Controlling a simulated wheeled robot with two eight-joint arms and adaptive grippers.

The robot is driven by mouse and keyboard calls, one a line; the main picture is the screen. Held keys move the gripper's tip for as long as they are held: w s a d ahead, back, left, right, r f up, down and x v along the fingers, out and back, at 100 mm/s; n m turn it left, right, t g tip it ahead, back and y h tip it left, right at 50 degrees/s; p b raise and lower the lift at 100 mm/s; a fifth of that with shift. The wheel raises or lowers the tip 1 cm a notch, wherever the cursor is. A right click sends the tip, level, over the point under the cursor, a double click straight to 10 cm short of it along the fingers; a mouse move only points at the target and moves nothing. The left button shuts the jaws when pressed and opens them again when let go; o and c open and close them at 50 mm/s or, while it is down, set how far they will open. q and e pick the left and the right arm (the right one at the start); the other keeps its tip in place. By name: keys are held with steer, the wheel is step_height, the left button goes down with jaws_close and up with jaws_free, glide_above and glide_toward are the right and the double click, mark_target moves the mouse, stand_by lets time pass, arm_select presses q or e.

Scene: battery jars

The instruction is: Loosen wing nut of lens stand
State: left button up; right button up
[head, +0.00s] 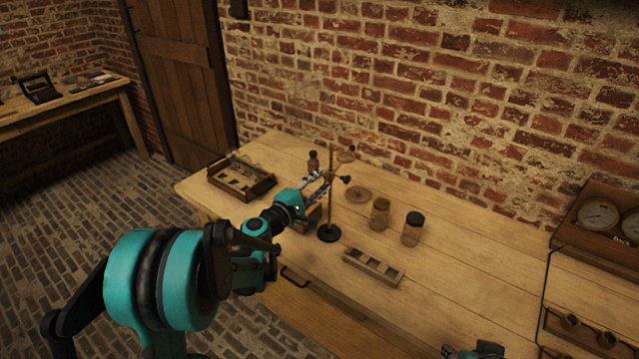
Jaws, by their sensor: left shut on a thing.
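The lens stand (331,206) stands upright on the table, with a round dark base, a thin rod and a small round lens (345,156) at the top. A dark knob (345,180) sticks out to the right of the rod. My left gripper (325,180) reaches in from the left at the rod's upper part, shut at the clamp height. The wing nut is too small and too covered by the fingers to make out clearly.
A wooden tray (262,188) with glass pieces lies left. A small bottle (313,161) stands behind the gripper. A round wooden disc (358,194), two jars (380,214) (412,230) and a slotted wooden block (373,268) sit right of the stand. A gauge box (600,215) stands far right.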

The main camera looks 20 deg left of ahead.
arm_select(q)
steer(key=shift+n, duration=0.3)
steer(key=o, duration=1.2)
steer(key=shift+c, duration=0.2)
steer(key=v, duration=1.2)
